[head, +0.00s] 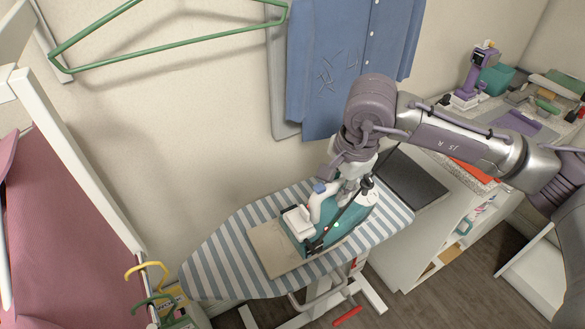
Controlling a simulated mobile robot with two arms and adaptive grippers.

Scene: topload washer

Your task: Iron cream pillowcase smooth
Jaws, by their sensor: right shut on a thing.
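The cream pillowcase (267,246) lies on the striped ironing board (213,262). Part of it is hidden under the iron. The teal and white iron (354,218) rests over the pillowcase's right side and the board. My right gripper (343,188) comes down from above and is shut on the iron's handle; its fingertips are partly hidden. My left gripper is out of the picture.
A blue shirt (340,60) and a green hanger (170,35) hang on the wall behind. A white cabinet (425,235) with a dark panel on top stands right of the board. A pink cloth (65,220) hangs at the left.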

